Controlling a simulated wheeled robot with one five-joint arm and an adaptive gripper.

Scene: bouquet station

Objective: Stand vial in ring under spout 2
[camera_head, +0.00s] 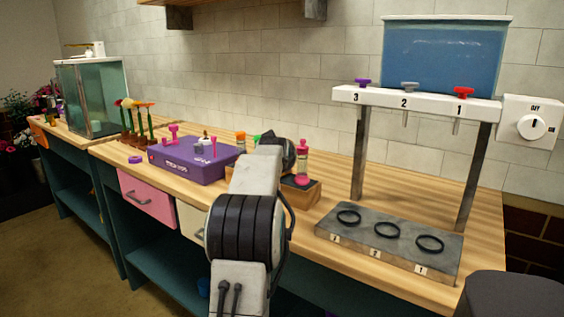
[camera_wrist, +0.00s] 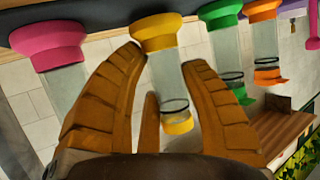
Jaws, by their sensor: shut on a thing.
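A vial with a yellow cap and yellow foot (camera_wrist: 177,123) stands between the fingers of my gripper (camera_wrist: 163,60) in the wrist view. My gripper is shut on it. Spout 2 (camera_head: 404,118) hangs under the white beam below a grey handle, with spouts 3 and 1 on either side. The middle black ring (camera_head: 387,229), marked 2, sits on the grey base below it. That ring is empty.
A purple box (camera_head: 190,163) lies left. Grey posts (camera_head: 476,175) flank the ring base. Bare bench lies between rack and base.

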